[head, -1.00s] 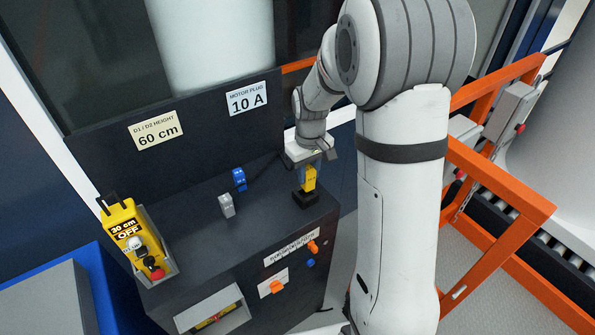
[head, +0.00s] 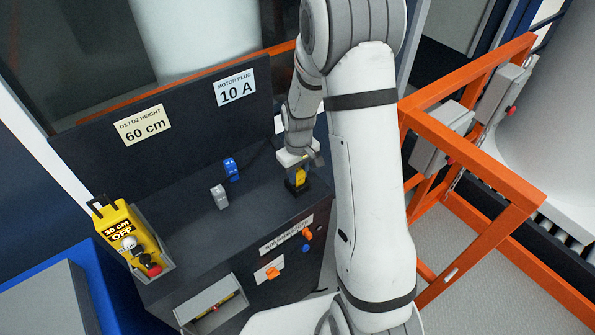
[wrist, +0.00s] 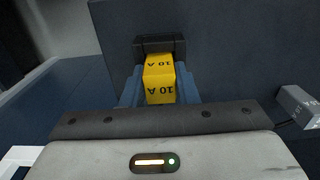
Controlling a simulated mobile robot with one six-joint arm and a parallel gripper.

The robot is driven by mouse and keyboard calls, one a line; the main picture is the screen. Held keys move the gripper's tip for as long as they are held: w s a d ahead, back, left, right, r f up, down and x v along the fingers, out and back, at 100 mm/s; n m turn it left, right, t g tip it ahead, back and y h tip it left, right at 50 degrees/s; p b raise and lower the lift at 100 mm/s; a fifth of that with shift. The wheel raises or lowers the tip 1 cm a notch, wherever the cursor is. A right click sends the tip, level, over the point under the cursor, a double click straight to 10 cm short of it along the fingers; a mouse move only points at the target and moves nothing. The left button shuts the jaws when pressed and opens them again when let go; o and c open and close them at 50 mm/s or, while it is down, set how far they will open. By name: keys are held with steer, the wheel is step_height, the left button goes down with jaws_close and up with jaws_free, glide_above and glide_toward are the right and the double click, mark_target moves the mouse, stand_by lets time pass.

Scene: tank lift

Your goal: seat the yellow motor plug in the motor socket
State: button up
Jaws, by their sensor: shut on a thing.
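The yellow motor plug (head: 300,177), marked 10 A, is held upright in my gripper (head: 299,170) at the right end of the dark bench top. My gripper is shut on it; in the wrist view the blue fingers (wrist: 158,88) flank the plug (wrist: 159,80). The black socket (head: 297,189) is directly under the plug, and the plug's lower end meets or enters it. The socket (wrist: 158,43) also shows past the plug's end in the wrist view. The fingers and plug hide the opening, so I cannot tell how deep the plug sits.
A blue plug (head: 231,169) and a grey plug (head: 219,195) stand on the bench left of the socket. A yellow pendant (head: 128,238) sits in a holder at the left end. Signs stand on the back panel. An orange frame (head: 470,150) is at the right.

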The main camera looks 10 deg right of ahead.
mark_target(298, 171)
steer(key=shift+f, duration=0.1)
steer(key=o, duration=1)
steer(key=shift+o, duration=0.2)
step_height(298, 171, up, 11)
steer(key=b, duration=0.1)
steer(key=s+r+m+t, duration=0.1)
steer(key=s+r, duration=0.4)
steer(key=s, duration=0.5)
steer(key=s+r+m+t, duration=0.2)
steer(key=s+r, duration=0.4)
steer(key=s, duration=0.5)
steer(key=shift+s+r+m, duration=0.15)
steer(key=shift+r+m, duration=0.15)
steer(key=shift+m, duration=0.4)
